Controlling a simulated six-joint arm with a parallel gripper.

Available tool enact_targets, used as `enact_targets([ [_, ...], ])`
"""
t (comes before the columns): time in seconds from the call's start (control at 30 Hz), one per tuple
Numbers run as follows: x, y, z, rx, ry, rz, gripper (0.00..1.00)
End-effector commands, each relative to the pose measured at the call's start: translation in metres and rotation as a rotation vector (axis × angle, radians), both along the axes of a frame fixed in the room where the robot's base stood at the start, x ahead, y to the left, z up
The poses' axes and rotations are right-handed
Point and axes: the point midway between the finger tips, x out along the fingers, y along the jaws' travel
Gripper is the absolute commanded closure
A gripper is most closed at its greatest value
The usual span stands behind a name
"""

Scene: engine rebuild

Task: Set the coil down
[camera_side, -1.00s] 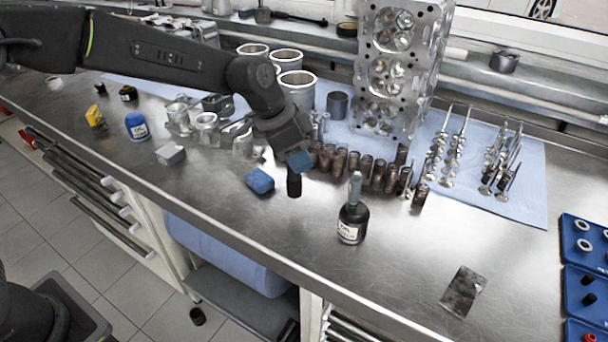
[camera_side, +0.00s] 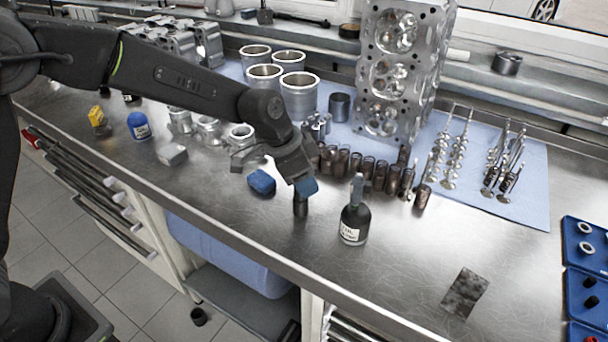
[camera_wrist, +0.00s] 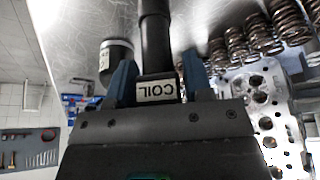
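The coil (camera_side: 300,207) is a dark upright cylinder under my gripper (camera_side: 304,188) in the side view. Its lower end is at or close to the metal bench top; I cannot tell whether it touches. In the wrist view my gripper (camera_wrist: 158,78) has its blue fingers on both sides of the coil (camera_wrist: 156,35), whose white label reads COIL. The coil's top is hidden by the fingers in the side view.
A dark labelled bottle (camera_side: 354,222) stands just right of the coil. A row of valve springs (camera_side: 367,170) and the cylinder head (camera_side: 392,80) stand behind. The front bench is clear towards a flat metal plate (camera_side: 464,292).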

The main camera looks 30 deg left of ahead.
Motion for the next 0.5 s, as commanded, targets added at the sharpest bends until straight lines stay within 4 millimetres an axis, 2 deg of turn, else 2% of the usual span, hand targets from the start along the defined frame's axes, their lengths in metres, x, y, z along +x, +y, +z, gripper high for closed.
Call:
enact_targets([
  [0.03, 0.0000, 0.0000, -0.0001, 0.001, 0.001, 0.000, 0.49],
  [0.13, -0.0001, 0.0001, 0.0000, 0.001, 0.001, 0.000, 0.39],
  [0.37, 0.0000, 0.0000, 0.0004, 0.000, 0.000, 0.000, 0.39],
  [0.5, -0.0010, 0.0013, 0.0090, -0.001, -0.001, 0.000, 0.39],
])
